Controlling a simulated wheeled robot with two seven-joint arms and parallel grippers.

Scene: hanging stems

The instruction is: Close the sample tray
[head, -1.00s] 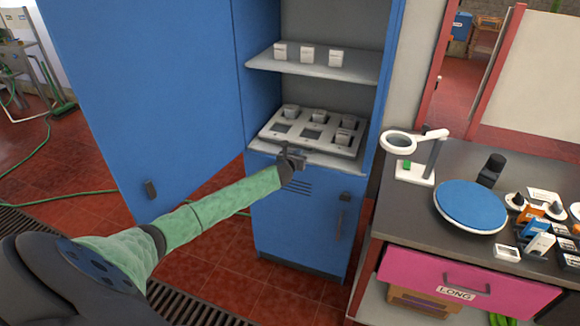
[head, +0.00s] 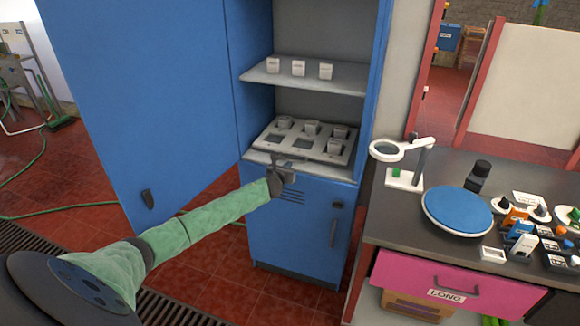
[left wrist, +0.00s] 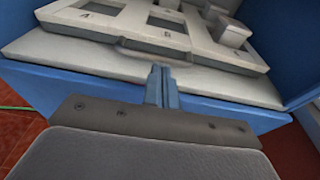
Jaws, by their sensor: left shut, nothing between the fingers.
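The sample tray (head: 275,152) is a light grey tray with square openings, lying on the lower shelf of the open blue cabinet. Several small pale cups stand in some of its openings and others are empty. In the left wrist view the tray (left wrist: 95,45) shows letter marks and a lip at its front edge (left wrist: 165,52). My left gripper (head: 285,168) is shut and empty, just in front of that edge. In the left wrist view its fingertips (left wrist: 160,72) point at the lip, above the shelf; I cannot tell if they touch. My right gripper is not in view.
The cabinet door (head: 140,100) stands wide open at left. Three white cups (head: 299,68) stand on the upper shelf (head: 285,80). At right, a bench (head: 400,215) holds a magnifier (head: 388,150), a blue disc (head: 458,208) and small items above a pink drawer (head: 450,285).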

